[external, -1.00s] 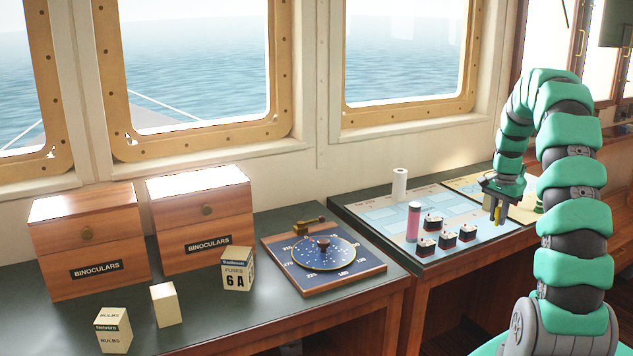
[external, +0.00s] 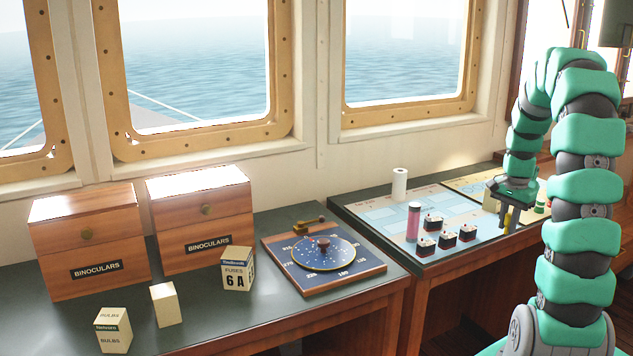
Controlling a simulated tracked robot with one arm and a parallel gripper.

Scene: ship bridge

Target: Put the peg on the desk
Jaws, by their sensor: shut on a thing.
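My gripper (external: 507,212) points down over the right part of the chart table (external: 362,208). It is shut on a small yellowish thing, taken to be the peg (external: 508,219); the fingers hide most of it. I cannot tell whether its lower end touches the tabletop. The dark green-topped desk (external: 215,322) runs along the left and middle, with bare top at its front.
The desk bears two binocular boxes (external: 92,240), a fuse box (external: 237,270), a bulb box (external: 114,330), a plain cream block (external: 166,304) and a compass board (external: 322,256). A pink-and-grey cylinder (external: 413,222), white roll (external: 399,184) and several small dark blocks (external: 447,240) stand on the chart table.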

